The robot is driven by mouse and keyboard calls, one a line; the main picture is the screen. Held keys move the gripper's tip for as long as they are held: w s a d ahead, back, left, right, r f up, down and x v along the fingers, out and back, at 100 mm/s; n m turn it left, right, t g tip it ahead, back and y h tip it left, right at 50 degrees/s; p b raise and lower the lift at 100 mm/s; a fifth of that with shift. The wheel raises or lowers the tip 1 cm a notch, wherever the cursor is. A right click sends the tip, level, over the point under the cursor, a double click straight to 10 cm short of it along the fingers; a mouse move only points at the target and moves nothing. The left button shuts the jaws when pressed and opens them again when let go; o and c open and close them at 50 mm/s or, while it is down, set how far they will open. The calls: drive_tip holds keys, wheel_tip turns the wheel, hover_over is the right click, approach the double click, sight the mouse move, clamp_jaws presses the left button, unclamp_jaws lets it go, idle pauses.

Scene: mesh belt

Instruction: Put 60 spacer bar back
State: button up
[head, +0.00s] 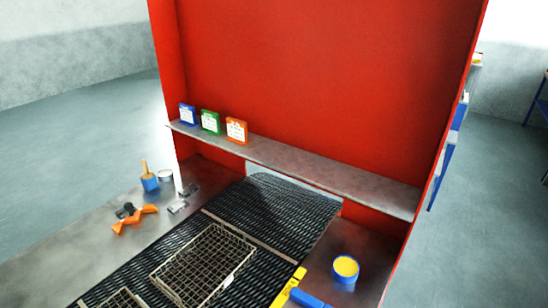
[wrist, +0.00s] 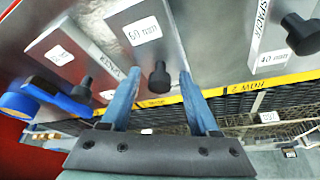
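The spacer bar (wrist: 115,20) labelled 60 mm is a grey metal bar in the upper middle of the wrist view. A black knob (wrist: 159,78) stands at its lower end. My gripper (wrist: 158,78) has two blue fingers, which are apart. The knob shows between them, with a gap visible on each side; I cannot tell how far it is in depth. A bar (wrist: 268,40) marked 40 mm, with a black knob (wrist: 303,34), is at the right. Another labelled bar (wrist: 62,50) with a knob is at the left; its number is unclear. My gripper and the bars are not identifiable in the head view.
A yellow strip (wrist: 245,88) runs below the bars, beside a dark mesh belt (wrist: 275,100). A blue-handled tool (wrist: 55,95) and blue round item (wrist: 18,105) lie left. In the head view, a wire basket (head: 205,262) sits on the belt; a red panel (head: 320,70) rises behind.

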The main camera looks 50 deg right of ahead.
drive_tip(key=shift+r, duration=0.3)
drive_tip(key=v, duration=1.2)
drive_tip(key=shift+b, duration=0.35)
drive_tip(key=shift+f, duration=0.1)
